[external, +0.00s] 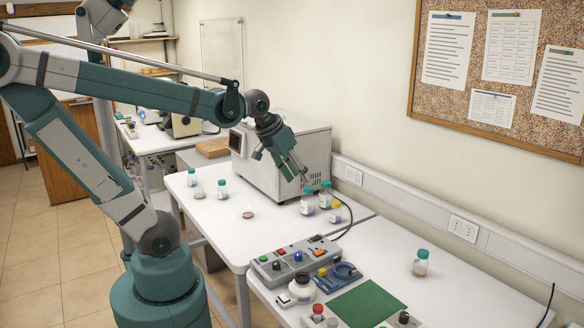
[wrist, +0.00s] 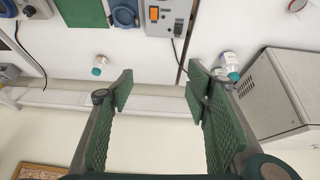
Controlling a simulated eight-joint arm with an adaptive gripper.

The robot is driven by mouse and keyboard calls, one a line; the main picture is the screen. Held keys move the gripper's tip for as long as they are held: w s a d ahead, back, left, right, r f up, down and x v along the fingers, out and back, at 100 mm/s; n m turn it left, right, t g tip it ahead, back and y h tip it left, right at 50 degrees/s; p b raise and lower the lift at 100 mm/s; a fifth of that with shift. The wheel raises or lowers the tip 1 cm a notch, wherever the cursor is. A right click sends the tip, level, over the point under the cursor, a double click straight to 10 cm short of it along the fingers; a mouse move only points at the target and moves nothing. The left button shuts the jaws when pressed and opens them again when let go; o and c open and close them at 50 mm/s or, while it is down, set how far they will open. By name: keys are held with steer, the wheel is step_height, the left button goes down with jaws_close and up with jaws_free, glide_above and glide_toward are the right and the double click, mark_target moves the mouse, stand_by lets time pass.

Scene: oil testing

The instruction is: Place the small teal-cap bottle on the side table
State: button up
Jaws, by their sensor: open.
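Several teal-capped bottles are in the external view. One bottle (external: 420,264) stands alone on the near white table, right of the green mat; it also shows in the wrist view (wrist: 99,66). Two bottles (external: 307,202) (external: 325,196) stand by the grey instrument's front corner with a yellow-capped one (external: 335,213). Two more (external: 192,177) (external: 222,190) stand further left. I cannot tell which table is the side table. My gripper (external: 298,174) is open and empty, above the bottles by the instrument. In the wrist view, nothing lies between its fingers (wrist: 160,88).
The grey boxy instrument (external: 285,160) stands close behind my gripper. A control box (external: 295,258), a blue holder (external: 339,278) and a green mat (external: 367,304) occupy the near table. A small dish (external: 248,213) sits on the farther tabletop.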

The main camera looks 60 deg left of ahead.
steer(key=s+a+f+t, duration=0.1)
steer(key=s+a+f, duration=0.1)
steer(key=s, duration=0.4)
steer(key=shift+s+a+f, duration=0.3)
steer(key=shift+s+a, duration=0.05)
steer(key=shift+a, duration=0.15)
